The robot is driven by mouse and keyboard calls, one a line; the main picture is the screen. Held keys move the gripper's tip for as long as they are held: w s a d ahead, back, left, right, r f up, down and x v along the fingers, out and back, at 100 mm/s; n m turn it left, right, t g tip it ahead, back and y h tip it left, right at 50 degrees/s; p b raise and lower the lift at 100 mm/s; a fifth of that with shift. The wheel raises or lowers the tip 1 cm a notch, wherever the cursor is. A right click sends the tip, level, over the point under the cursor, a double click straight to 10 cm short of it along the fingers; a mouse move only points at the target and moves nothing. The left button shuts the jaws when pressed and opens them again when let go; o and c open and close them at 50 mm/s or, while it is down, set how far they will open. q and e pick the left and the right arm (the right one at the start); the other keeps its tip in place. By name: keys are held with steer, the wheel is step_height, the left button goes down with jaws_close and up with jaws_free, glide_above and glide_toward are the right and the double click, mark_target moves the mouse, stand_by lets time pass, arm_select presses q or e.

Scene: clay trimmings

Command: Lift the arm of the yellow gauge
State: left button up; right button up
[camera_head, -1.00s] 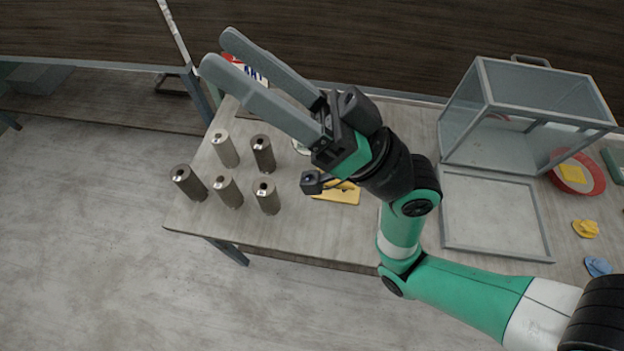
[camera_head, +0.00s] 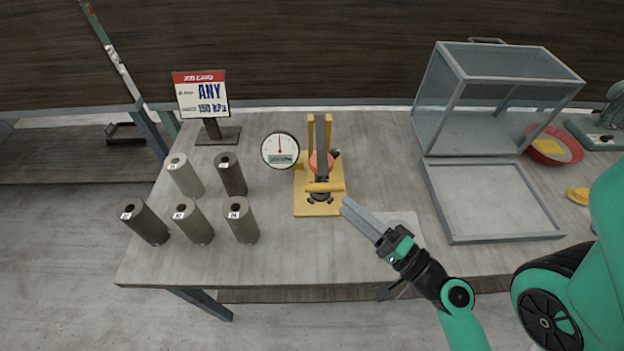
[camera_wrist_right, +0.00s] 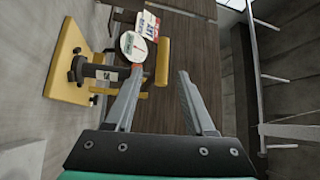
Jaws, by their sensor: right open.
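The yellow gauge (camera_head: 305,205) stands on the table with a yellow base, two uprights, a red round part and a white dial (camera_head: 280,150) at its left. Its arm ends in a yellow crossbar (camera_head: 323,187) low over the base's front. My right gripper (camera_head: 347,206) is open and empty at the base's front right corner. In the right wrist view, the gauge's yellow bar (camera_wrist_right: 162,60) shows ahead between the open fingertips (camera_wrist_right: 160,74), nearer the left finger. I cannot tell whether a finger touches it. My left gripper is not in view.
Several grey and brown cylinders (camera_head: 188,221) stand to the left of the gauge. A sign (camera_head: 201,94) reading "ANY 150 kPa" stands behind them. A clear-walled box (camera_head: 500,60), a framed tray (camera_head: 487,240) and a red bowl (camera_head: 560,157) lie to the right.

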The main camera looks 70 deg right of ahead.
mark_target(321, 185)
steer(key=p+x, duration=0.1)
steer(key=x, duration=0.2)
steer(key=p+x, duration=0.1)
steer(key=x, duration=0.2)
steer(key=p+x, duration=0.1)
steer(key=x, duration=0.3)
steer(key=shift+r, duration=0.4)
steer(key=shift+w+d+f, duration=0.1)
steer(key=shift+w+d, duration=0.05)
steer(key=shift+w, duration=0.3)
steer(key=shift+c, duration=0.2)
jaws_close()
